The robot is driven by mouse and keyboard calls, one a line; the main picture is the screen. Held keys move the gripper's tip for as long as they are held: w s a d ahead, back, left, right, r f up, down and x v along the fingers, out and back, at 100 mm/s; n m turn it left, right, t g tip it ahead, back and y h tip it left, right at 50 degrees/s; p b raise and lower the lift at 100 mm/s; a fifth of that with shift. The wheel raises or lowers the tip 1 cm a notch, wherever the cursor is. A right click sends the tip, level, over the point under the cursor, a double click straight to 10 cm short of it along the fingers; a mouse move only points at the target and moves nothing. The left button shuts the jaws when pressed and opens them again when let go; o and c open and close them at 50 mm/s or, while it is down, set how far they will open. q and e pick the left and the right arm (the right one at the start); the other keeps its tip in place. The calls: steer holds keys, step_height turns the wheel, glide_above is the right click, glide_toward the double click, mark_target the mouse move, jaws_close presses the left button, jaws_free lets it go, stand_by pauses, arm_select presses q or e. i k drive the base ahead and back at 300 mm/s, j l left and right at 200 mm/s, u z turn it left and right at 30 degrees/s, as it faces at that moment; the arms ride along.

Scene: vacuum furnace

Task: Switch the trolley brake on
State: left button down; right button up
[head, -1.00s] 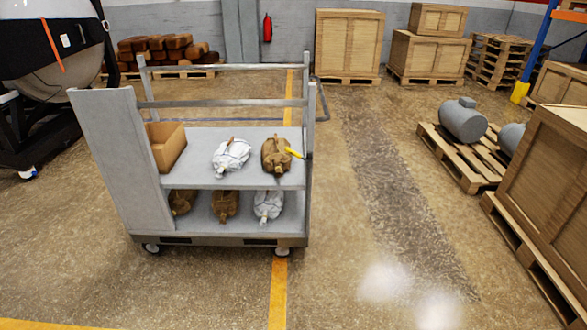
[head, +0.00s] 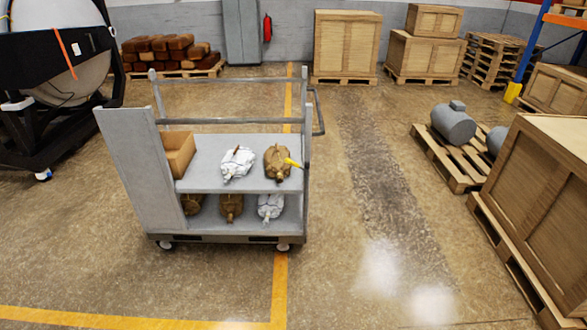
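A grey two-shelf trolley (head: 130,160) stands upright on small castors, left of the middle in the head view. A push handle (head: 319,112) sticks out at the trolley's right end. Neither of my grippers is in view.
The upper shelf also holds a white bundle (head: 238,165) and an open cardboard box (head: 180,155); several bundles lie below. A furnace-like machine (head: 60,100) stands at left. A wooden crate (head: 545,185) stands at right. The floor before the trolley is clear.

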mark_target(292, 163)
steer(key=i+z, duration=0.25)
steer(key=i, duration=0.25)
steer(key=i+j+z, duration=0.25)
steer(key=i, duration=0.25)
steer(key=i+j+z, duration=0.3)
steer(key=i, duration=0.15)
steer(key=i+j+z, duration=0.25)
steer(key=i+j, duration=0.1)
steer(key=i, duration=0.15)
